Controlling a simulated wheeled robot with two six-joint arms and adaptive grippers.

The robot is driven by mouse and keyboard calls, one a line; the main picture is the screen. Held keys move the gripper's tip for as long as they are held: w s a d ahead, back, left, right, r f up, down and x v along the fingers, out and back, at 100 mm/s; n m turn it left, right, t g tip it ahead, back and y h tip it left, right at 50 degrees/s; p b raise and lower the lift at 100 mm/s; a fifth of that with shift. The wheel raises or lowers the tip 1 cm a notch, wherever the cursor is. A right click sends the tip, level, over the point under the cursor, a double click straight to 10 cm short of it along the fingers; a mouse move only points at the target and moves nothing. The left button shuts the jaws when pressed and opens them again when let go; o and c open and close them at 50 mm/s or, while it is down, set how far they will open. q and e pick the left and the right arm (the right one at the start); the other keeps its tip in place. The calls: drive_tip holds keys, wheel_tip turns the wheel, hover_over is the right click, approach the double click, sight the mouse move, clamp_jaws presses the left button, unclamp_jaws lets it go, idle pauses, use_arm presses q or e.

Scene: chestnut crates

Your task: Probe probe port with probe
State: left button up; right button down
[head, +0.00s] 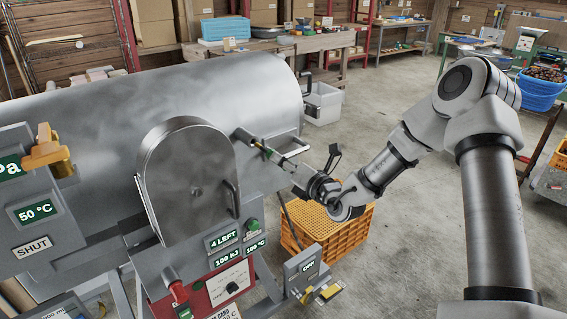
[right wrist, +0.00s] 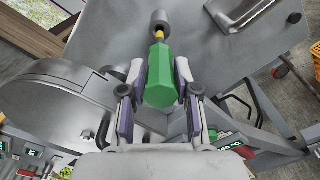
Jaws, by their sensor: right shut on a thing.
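My right gripper (head: 278,158) is shut on the green handle of the probe (right wrist: 160,78). The probe also shows in the head view (head: 267,152), pointing up and left toward the drum. The probe port (right wrist: 158,20) is a short grey tube on the drum's side, and it shows in the head view (head: 243,136) too. The probe's yellow front part lines up with the port and meets its mouth. Its tip is hidden, and I cannot tell how deep it sits. My left gripper is not in view.
The big grey drum (head: 90,120) has a round-topped door (head: 185,180) left of the port. A metal handle (head: 292,150) is close to my right gripper. A yellow crate (head: 350,245) stands on the floor below. A control box (head: 303,270) stands in front.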

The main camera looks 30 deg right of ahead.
sight(266, 150)
drive_tip(key=shift+w+a+b, duration=0.1)
drive_tip(key=shift+w+b, duration=0.8)
drive_tip(key=shift+w, duration=0.45)
drive_tip(key=shift+w+a+b, duration=0.2)
drive_tip(key=shift+w+b, duration=1.2)
drive_tip(key=shift+w, duration=1.25)
drive_tip(key=c, duration=0.8)
unclamp_jaws()
drive_tip(key=shift+o, duration=0.2)
drive_tip(key=shift+s, duration=0.1)
drive_tip(key=s, duration=1.1)
drive_tip(key=shift+s+d, duration=0.35)
drive_tip(key=shift+d, duration=0.05)
